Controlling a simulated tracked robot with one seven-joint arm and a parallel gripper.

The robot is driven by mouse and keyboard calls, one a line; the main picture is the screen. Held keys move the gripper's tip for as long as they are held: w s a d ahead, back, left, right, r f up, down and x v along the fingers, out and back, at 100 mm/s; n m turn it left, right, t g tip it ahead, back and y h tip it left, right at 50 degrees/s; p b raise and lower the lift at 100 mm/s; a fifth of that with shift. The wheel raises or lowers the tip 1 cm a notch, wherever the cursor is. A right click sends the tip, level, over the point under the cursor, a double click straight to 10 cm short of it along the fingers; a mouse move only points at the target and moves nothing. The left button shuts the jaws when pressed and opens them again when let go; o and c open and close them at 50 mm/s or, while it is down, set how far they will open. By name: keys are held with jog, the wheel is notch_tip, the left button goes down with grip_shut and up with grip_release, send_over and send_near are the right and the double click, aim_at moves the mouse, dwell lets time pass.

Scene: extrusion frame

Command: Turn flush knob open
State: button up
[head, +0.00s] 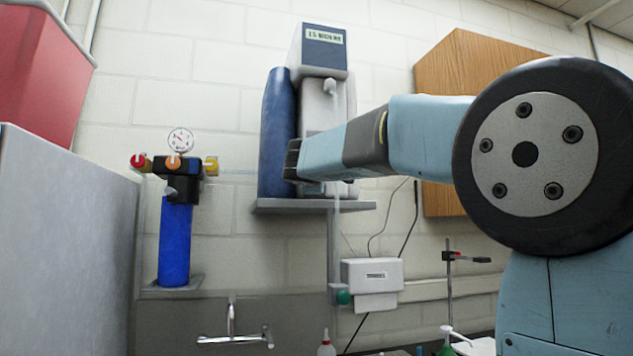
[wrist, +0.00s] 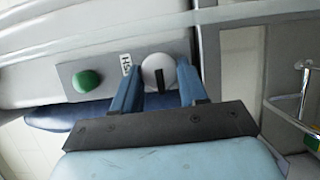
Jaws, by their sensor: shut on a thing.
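The flush knob (wrist: 153,68) is a round, pale knob with a dark bar or slot across it, seen in the wrist view on a grey panel beside a small, partly readable label (wrist: 126,66). My gripper (wrist: 157,75) has its two blue fingers on either side of the knob, shut on it. In the head view my gripper (head: 291,162) reaches the lower front of a tall water unit (head: 318,95) with a lit display. The knob is hidden there by my gripper and arm.
A green round button (wrist: 87,81) is near the knob on the panel. The unit stands on a wall shelf (head: 312,205) with a blue cylinder (head: 275,130) at its left. A blue filter with gauge (head: 175,240) is further left. A tap (head: 232,330) is below.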

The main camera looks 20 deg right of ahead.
jog(key=shift+w+a+f, duration=0.1)
jog(key=shift+a+f, duration=0.05)
jog(key=shift+f, duration=0.15)
jog(key=o, duration=1)
jog(key=shift+r, duration=0.15)
jog(key=v, duration=1.4)
